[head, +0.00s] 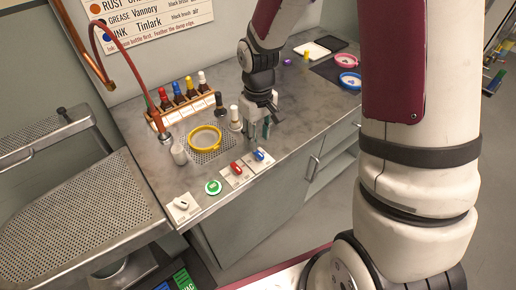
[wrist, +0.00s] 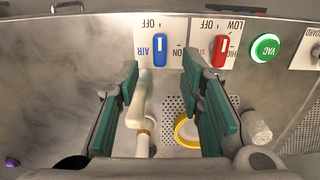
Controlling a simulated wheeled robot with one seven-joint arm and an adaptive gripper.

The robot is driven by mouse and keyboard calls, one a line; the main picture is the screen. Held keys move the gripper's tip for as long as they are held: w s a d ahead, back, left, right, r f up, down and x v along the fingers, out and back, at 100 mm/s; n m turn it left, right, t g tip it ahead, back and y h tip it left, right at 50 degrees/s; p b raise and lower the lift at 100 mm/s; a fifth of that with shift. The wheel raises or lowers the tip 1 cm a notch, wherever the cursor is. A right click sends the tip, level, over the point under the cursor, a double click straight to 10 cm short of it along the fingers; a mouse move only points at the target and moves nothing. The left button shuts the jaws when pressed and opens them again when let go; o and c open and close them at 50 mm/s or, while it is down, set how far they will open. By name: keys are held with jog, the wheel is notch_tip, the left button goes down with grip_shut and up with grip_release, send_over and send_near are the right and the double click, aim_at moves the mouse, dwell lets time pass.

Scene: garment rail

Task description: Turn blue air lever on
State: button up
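The blue air lever (head: 259,155) is on a white plate at the counter's front edge. In the wrist view the blue lever (wrist: 160,50) stands near the top, on a plate marked AIR, OFF and ON, with the lettering upside down. The lever lies along the picture's vertical; I cannot tell its setting for sure. My gripper (head: 262,120) is above the counter, behind the lever and apart from it. In the wrist view my gripper (wrist: 162,108) is open, with green-padded fingers wide apart and nothing held. The lever shows beyond the fingertips.
A red lever (head: 236,168) sits just left of the blue one, then a green VAC button (head: 213,187) and a white switch (head: 181,203). Bottles fill a rack (head: 188,107) behind.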

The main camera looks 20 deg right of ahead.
aim_at(258, 153)
notch_tip(258, 153, down, 6)
jog(key=shift+f, duration=0.1)
dwell(0.4)
grip_shut()
